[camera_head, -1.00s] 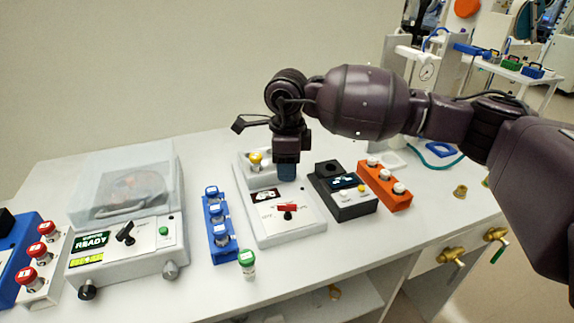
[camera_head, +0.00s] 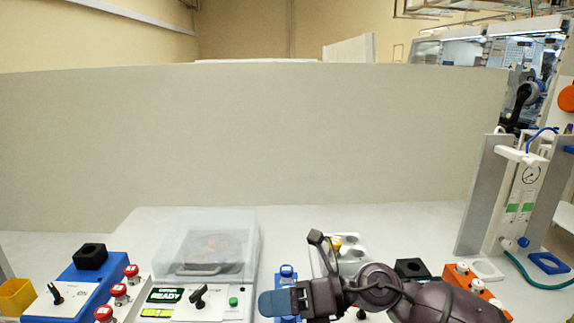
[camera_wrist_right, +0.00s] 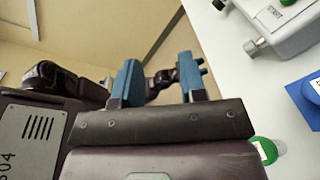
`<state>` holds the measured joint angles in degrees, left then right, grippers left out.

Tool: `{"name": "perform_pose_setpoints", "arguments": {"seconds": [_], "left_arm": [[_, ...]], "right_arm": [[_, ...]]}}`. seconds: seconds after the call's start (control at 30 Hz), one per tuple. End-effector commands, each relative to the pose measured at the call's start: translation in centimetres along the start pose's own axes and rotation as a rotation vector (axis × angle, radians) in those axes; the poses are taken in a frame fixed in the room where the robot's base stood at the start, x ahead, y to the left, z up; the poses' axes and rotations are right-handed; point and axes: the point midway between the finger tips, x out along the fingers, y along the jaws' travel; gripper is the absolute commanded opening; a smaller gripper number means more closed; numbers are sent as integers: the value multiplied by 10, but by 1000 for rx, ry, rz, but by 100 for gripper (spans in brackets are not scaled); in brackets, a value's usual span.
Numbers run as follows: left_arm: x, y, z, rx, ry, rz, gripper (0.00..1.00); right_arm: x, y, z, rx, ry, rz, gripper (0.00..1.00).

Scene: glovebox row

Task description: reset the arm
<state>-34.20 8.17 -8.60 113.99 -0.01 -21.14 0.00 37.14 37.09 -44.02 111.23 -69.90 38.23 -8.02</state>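My right arm comes in from the lower right of the head view, with its dark purple links low over the bench. My right gripper (camera_head: 280,303) points left at the bottom edge, its blue fingers seen side-on and overlapping in front of a blue rack. In the right wrist view, the two blue fingers of my right gripper (camera_wrist_right: 159,82) stand apart with nothing held between them. Dark purple parts beyond the fingers and at the left are probably mine. My left gripper does not show in the head view.
A clear-lidded centrifuge (camera_head: 208,245) stands left of my right gripper. Further left are red-capped vials and a blue device (camera_head: 92,285). An orange rack (camera_head: 470,280) and a gauge stand (camera_head: 520,195) are at right. A green-capped vial (camera_wrist_right: 265,150) is near my wrist.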

Motion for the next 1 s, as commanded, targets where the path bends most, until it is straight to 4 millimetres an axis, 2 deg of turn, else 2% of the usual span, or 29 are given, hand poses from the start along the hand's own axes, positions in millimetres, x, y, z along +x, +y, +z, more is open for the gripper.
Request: {"name": "perform_pose_setpoints", "arguments": {"seconds": [0.1, 0.27, 0.43, 0.57, 0.67, 0.77, 0.87, 1.0], "left_arm": [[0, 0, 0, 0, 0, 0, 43], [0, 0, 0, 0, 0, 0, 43], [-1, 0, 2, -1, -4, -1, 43], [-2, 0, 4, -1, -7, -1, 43], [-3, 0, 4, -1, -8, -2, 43], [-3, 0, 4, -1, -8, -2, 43], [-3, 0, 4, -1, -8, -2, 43], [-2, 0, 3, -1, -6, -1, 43]], "right_arm": [[-4, 15, 12, 159, -255, 92, 38], [-31, 18, 30, 396, -599, 174, 38], [-78, 1, 33, 672, -956, 212, 38], [-119, -20, 18, 897, -1219, 210, 38], [-150, -39, -6, 1077, -1413, 188, 38], [-180, -57, -39, 1261, -1600, 150, 38], [-205, -70, -81, 1449, -1775, 96, 38], [-233, -78, -150, 1716, -1998, -8, 38]]}}
